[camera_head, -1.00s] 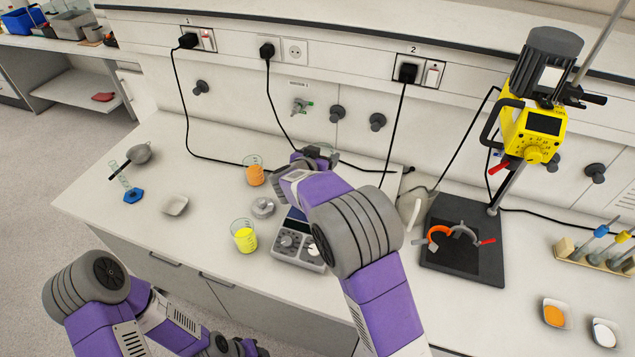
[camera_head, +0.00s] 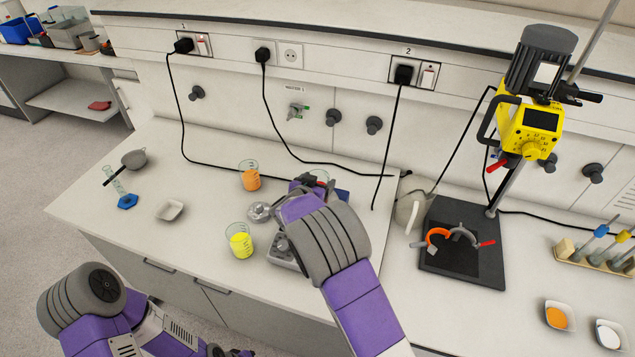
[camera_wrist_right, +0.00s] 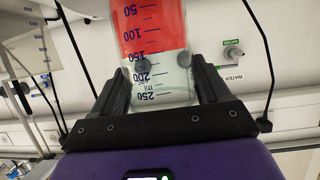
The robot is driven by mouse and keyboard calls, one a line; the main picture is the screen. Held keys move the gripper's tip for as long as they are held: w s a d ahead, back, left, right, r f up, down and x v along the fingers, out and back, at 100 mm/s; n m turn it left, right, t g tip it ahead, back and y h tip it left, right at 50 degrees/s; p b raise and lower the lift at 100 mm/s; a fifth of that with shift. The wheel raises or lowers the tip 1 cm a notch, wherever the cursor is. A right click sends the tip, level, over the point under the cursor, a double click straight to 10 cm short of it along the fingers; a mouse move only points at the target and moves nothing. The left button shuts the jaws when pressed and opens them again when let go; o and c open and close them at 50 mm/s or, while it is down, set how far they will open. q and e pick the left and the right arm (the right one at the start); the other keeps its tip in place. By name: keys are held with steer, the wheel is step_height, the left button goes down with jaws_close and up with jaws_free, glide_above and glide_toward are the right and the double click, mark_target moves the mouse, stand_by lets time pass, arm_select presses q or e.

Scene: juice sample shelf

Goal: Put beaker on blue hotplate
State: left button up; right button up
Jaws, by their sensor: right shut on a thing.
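My right gripper (camera_head: 306,186) is shut on a glass beaker (camera_wrist_right: 154,35) with red liquid and a printed scale, between its two dark fingers in the right wrist view. In the head view only a bit of the beaker's glass rim (camera_head: 321,174) shows beyond the gripper. The blue hotplate lies below and beside my right wrist; its grey control panel (camera_head: 281,252) and a blue corner (camera_head: 342,194) show, and my arm hides most of the top. I cannot tell whether the beaker touches it.
A beaker with orange liquid (camera_head: 250,180) and one with yellow liquid (camera_head: 240,244) stand left of the hotplate, near a small grey round object (camera_head: 260,212). A white dish (camera_head: 170,210) lies farther left. A yellow stirrer (camera_head: 530,130) on a stand is at right.

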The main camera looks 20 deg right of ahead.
steer(key=o, duration=1.2)
steer(key=shift+f, duration=0.15)
steer(key=shift+s+a+r, duration=0.15)
steer(key=shift+a+r, duration=0.1)
steer(key=shift+r, duration=0.05)
steer(key=p+v, duration=0.1)
steer(key=v, duration=1)
steer(key=shift+s, duration=0.25)
steer(key=shift+a, duration=0.1)
